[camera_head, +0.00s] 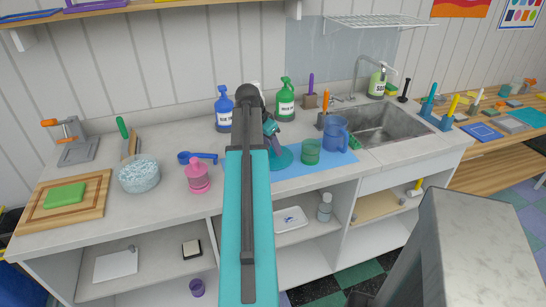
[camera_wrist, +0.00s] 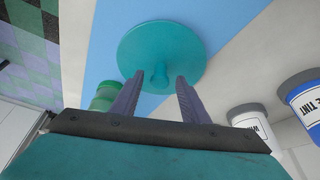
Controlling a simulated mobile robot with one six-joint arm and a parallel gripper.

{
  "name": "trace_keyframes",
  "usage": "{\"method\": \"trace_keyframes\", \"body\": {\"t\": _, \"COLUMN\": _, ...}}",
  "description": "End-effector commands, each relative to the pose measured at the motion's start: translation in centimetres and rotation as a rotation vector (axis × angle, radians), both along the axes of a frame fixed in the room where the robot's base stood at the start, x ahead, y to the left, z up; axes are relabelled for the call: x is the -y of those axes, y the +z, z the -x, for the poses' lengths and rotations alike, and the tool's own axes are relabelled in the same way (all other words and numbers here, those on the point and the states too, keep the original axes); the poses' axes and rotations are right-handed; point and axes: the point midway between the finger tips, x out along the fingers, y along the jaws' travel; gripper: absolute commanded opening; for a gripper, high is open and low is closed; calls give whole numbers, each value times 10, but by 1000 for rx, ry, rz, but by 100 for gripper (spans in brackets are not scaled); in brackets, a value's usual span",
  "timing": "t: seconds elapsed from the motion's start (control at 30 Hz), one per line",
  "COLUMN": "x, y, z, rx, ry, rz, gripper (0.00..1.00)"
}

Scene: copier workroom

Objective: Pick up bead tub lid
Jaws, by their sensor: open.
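The bead tub lid, a round teal disc with a small knob (camera_wrist: 160,50), lies on the light blue mat (camera_wrist: 105,45). In the wrist view my gripper (camera_wrist: 160,76) is open, with its two grey fingers reaching toward the lid and one on each side of the knob. I cannot tell whether they touch it. In the head view the lid (camera_head: 284,158) is partly hidden behind my teal arm, and my gripper (camera_head: 271,137) is just above it. A tub of pale blue beads (camera_head: 139,176) stands uncovered to the left on the counter.
Right of the lid stand a green cup (camera_head: 311,152) and a blue pitcher (camera_head: 336,133). Blue (camera_head: 224,108) and green (camera_head: 286,103) bottles stand behind. A pink bottle (camera_head: 197,177) is left of my arm. The sink (camera_head: 378,124) is at the right.

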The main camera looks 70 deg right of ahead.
Motion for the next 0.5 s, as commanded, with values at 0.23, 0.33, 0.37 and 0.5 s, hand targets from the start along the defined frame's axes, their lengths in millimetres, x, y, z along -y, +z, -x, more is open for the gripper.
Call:
{"method": "trace_keyframes", "body": {"t": 0.23, "x": 0, "y": 0, "z": 0, "rx": 0, "ry": 1, "rz": 0, "gripper": 41}}
{"method": "trace_keyframes", "body": {"t": 0.33, "x": 0, "y": 0, "z": 0, "rx": 0, "ry": 1, "rz": 0, "gripper": 41}}
{"method": "trace_keyframes", "body": {"t": 0.37, "x": 0, "y": 0, "z": -1, "rx": 0, "ry": 1, "rz": 0, "gripper": 38}}
{"method": "trace_keyframes", "body": {"t": 0.5, "x": 0, "y": 0, "z": -1, "rx": 0, "ry": 1, "rz": 0, "gripper": 14}}
